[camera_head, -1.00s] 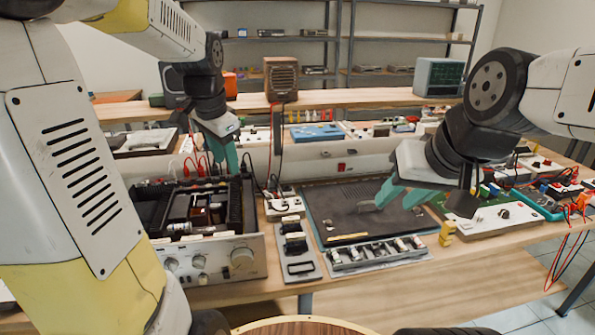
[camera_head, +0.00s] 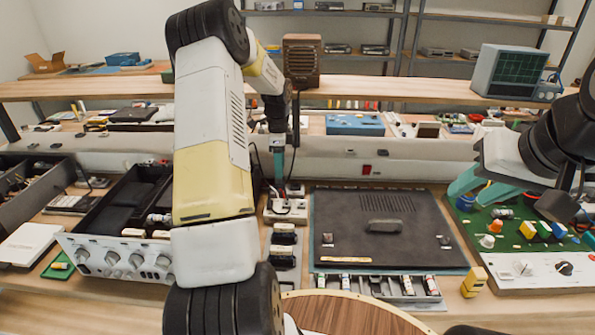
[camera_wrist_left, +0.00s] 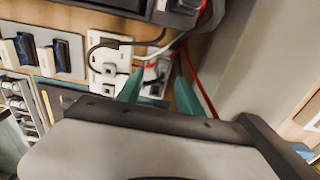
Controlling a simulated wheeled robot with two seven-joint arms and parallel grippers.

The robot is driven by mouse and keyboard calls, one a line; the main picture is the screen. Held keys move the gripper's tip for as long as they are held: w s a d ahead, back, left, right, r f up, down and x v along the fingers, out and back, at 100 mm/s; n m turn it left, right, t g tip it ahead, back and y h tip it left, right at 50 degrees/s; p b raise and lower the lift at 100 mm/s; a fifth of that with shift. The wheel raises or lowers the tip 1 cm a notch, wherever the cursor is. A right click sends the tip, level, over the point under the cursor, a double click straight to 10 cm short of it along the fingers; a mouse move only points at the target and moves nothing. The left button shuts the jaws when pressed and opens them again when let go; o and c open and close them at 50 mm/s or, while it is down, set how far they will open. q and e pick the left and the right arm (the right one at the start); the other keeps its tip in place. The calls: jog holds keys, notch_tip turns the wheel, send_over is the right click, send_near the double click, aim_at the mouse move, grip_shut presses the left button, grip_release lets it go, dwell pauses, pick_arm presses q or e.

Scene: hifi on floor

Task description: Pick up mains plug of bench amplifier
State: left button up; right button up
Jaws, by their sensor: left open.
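The bench amplifier (camera_head: 118,258) is the open-topped chassis with a silver knobbed front at the left of the head view, partly hidden by my left arm. A white power strip (camera_head: 284,211) lies to its right, with dark plugs and cords at it. My left gripper (camera_head: 278,182) points down just above the strip's far end. In the left wrist view its teal fingers (camera_wrist_left: 158,92) are apart, with a dark plug-like block (camera_wrist_left: 156,78) between them at the strip. I cannot tell whether they touch it. My right gripper (camera_head: 480,187) is open and empty at the right.
A dark flat panel (camera_head: 405,250) lies right of the strip. A green board (camera_head: 510,228) with knobs lies under my right gripper. Dark block-like parts (camera_head: 284,255) stand in front of the strip. A beige ledge (camera_head: 345,165) runs behind.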

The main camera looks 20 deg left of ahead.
aim_at(279, 182)
pick_arm(q)
jog(key=f, duration=0.5)
jog(key=shift+w+a, duration=0.1)
jog(key=shift+a, duration=0.1)
jog(key=shift+r, duration=0.1)
grip_shut()
